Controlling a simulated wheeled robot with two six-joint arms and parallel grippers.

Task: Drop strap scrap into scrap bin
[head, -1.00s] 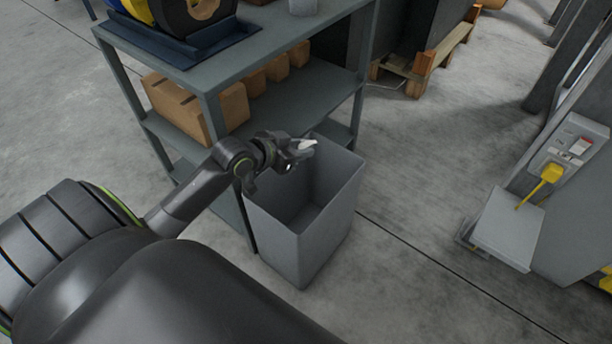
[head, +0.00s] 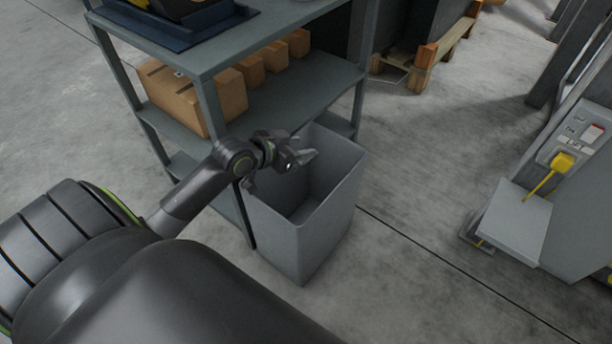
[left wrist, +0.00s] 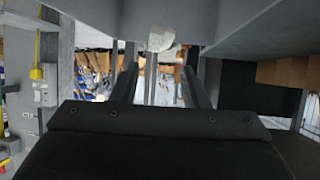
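My left gripper (head: 304,158) is over the open top of the grey scrap bin (head: 300,247), near its back left rim. Its fingers are apart, and no scrap shows between them in the head view. In the left wrist view the two fingers of the left gripper (left wrist: 160,78) also stand apart. A small whitish piece, the strap scrap (left wrist: 162,38), shows there beyond the fingers, against a grey surface. I cannot tell how far below the fingers it is. The visible inside of the bin looks empty in the head view. My right gripper is not in view.
A grey shelf rack (head: 290,90) with cardboard boxes (head: 192,95) stands directly behind and left of the bin. Open concrete floor (head: 430,180) lies between the bin and the machine.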

